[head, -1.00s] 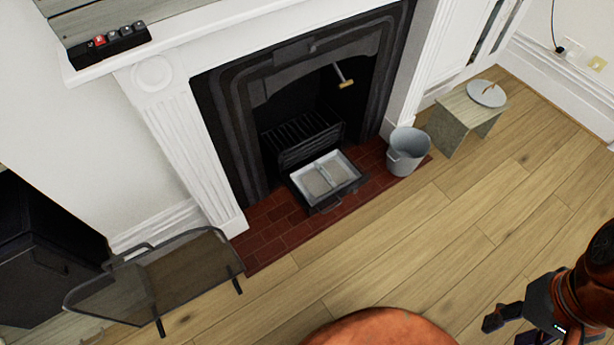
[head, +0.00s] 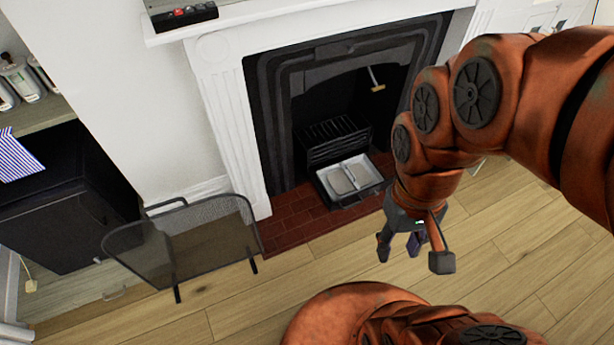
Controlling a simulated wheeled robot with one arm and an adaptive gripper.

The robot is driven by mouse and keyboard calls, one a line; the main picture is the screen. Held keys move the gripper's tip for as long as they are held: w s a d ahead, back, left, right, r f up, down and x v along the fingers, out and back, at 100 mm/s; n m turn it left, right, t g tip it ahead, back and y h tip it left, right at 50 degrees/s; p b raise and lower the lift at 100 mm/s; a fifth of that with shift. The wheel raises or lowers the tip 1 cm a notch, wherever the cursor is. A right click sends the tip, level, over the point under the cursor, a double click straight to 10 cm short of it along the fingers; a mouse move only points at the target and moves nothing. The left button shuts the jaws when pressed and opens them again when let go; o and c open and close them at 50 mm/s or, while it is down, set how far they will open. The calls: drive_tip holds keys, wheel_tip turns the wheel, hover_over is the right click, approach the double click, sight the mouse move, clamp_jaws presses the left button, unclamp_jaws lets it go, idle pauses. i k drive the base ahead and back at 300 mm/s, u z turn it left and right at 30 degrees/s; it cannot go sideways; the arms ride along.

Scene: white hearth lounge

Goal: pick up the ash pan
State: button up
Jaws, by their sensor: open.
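The ash pan (head: 338,184) is a shallow pale-grey tray with a bar across its middle. It sits in a dark surround in front of the fireplace grate, on the red tiled hearth. My gripper (head: 399,250) is open and empty, pointing down over the wooden floor. In the picture it is to the right of and below the pan, apart from it.
A black grate (head: 335,140) stands behind the pan in the fireplace opening. A mesh fire screen (head: 185,240) stands on the floor at left. The red tiled hearth (head: 295,218) is bare left of the pan. A brass-ended tool (head: 377,84) hangs in the opening.

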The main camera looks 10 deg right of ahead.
sight(347, 178)
drive_tip(key=u, duration=0.15)
drive_tip(key=i, duration=1)
